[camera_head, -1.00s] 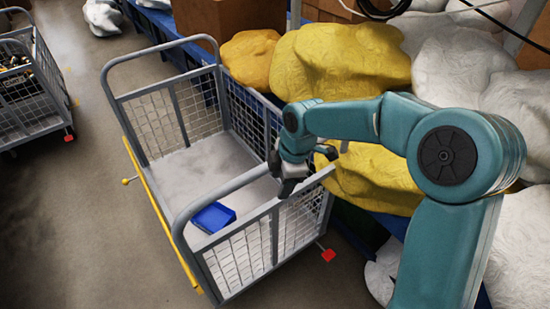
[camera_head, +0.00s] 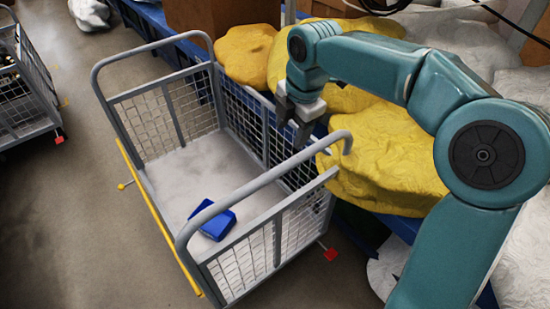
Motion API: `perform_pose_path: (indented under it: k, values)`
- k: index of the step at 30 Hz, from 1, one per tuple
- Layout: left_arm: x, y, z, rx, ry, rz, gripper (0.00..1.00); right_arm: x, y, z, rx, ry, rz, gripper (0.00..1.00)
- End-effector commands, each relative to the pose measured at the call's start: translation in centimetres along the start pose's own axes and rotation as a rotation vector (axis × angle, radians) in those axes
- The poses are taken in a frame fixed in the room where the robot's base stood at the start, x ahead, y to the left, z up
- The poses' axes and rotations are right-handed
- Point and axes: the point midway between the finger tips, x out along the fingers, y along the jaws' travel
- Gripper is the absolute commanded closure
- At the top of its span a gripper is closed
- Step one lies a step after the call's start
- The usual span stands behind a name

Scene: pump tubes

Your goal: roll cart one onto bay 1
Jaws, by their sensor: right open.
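A grey wire-mesh cart (camera_head: 178,106) stands in the middle of the view, with a yellow strip along its left side and a tubular handle at each end. A blue object (camera_head: 214,220) lies on its floor near the near end. I see no label saying whether this is cart one. My right gripper (camera_head: 294,122) is open and empty, above the cart's right side and beyond the near handle (camera_head: 262,186). It appears apart from the handle. My left gripper is not in view. No marking for bay 1 can be made out.
A second mesh cart (camera_head: 27,90) stands at the left edge, with red pedals like the near one. Yellow sacks (camera_head: 385,165) and white sacks lie on a blue structure along the right. Grey floor (camera_head: 75,220) is clear between the carts.

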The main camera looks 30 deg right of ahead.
Motion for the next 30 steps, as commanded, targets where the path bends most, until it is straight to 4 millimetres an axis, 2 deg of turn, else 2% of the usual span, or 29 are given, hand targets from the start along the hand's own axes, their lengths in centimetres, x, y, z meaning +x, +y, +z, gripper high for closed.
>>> perform_pose_path:
  k: [4,8,21,25,30]
  values:
    - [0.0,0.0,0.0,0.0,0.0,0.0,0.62,-0.6,-0.5,0.4,-0.019,-0.008,-0.001,0.43]
    - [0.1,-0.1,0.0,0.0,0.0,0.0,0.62,0.9,-0.9,0.4,-0.019,-0.008,-0.005,0.43]
    - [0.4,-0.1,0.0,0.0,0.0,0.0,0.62,11.1,-1.0,0.4,-0.018,-0.007,-0.006,0.43]
    - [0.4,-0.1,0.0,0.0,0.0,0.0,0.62,13.4,-0.9,0.4,-0.019,-0.007,-0.004,0.43]
    - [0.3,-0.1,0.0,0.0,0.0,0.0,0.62,15.1,-0.7,0.4,-0.018,-0.007,-0.002,0.43]
